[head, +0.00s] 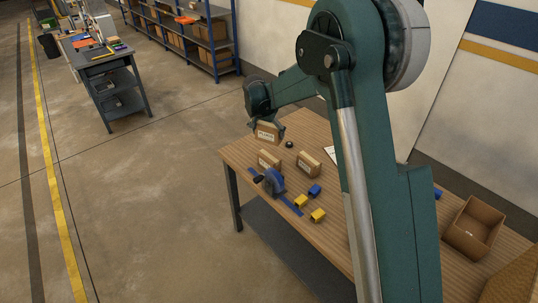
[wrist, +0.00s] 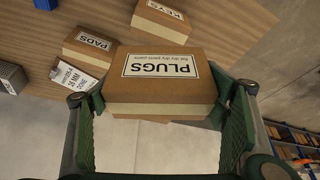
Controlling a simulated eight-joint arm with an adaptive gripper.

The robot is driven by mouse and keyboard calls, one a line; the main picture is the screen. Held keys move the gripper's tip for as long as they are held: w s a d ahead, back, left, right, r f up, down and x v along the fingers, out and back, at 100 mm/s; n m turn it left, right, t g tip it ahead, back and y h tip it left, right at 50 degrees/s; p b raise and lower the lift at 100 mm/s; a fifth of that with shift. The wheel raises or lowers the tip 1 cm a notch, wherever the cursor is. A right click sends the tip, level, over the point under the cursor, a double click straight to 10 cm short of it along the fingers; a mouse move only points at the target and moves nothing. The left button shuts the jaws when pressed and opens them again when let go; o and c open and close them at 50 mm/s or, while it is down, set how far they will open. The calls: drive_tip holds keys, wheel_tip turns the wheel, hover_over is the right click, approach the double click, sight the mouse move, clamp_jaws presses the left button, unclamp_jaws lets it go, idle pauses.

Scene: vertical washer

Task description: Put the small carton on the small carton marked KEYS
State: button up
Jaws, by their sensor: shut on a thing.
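My gripper (wrist: 160,104) is shut on a small brown carton (wrist: 160,84) labelled PLUGS, held between the two green finger pads. In the head view my gripper (head: 267,125) holds this carton (head: 267,135) above the table's far left corner. In the wrist view the carton marked KEYS (wrist: 232,27) lies beyond the held one near the table edge, its lower part partly covered. In the head view it appears to be the left carton (head: 267,161) on the table. The held carton is apart from it.
A PADS carton (wrist: 92,45) sits beside a paper label (wrist: 76,78). On the wooden table (head: 330,208) are a blue tape dispenser (head: 274,182), yellow and blue blocks (head: 317,215), a small black object (head: 289,144) and an open box (head: 474,228) at right.

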sight(266, 139)
drive_tip(key=shift+f, duration=3.05)
drive_tip(key=shift+f, duration=1.85)
drive_tip(key=shift+f, duration=0.2)
drive_tip(key=o, duration=1)
drive_tip(key=shift+r, duration=0.15)
drive_tip(key=shift+v, duration=6.05)
